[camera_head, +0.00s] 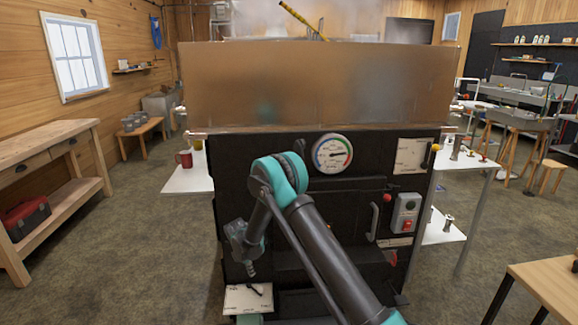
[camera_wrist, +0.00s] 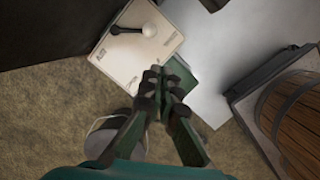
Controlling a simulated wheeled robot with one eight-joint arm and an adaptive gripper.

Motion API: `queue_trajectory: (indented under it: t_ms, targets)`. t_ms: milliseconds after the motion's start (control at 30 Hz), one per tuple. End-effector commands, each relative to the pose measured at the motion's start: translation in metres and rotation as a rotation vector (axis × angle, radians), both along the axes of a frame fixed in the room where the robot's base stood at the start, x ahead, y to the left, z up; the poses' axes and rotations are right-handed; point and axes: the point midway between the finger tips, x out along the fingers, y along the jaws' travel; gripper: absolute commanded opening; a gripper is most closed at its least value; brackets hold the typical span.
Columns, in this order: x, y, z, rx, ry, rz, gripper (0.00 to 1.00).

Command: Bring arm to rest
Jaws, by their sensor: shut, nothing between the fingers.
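My arm reaches up from the bottom of the head view, bends at its teal elbow and hangs down in front of the evaporator's dark front (camera_head: 350,215). My gripper (camera_head: 251,268) points downward, low at the left of that front. In the wrist view my gripper (camera_wrist: 163,75) has its fingertips together, with nothing between them. The panel also shows low in the head view (camera_head: 247,299). A gap between fingers and panel is hard to judge.
The front carries a round gauge (camera_head: 332,154), a handle (camera_head: 374,222) and a switch box (camera_head: 405,213). A white side shelf with a red mug (camera_head: 184,159) is at left. The wrist view shows a wooden barrel (camera_wrist: 295,115).

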Motion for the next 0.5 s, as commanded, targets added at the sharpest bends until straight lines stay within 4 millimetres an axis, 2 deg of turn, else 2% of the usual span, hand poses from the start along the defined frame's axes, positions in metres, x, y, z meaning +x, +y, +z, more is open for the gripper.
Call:
queue_trajectory:
  t_ms: [33,200,367,500]
  targets:
    - [0.002,-0.016,0.020,0.015,-0.009,-0.060,0.00]
    - [0.000,-0.064,0.078,0.078,-0.042,-0.278,0.00]
    - [-0.010,-0.110,0.126,0.135,-0.073,-0.483,0.00]
    - [-0.027,-0.151,0.164,0.188,-0.098,-0.663,0.00]
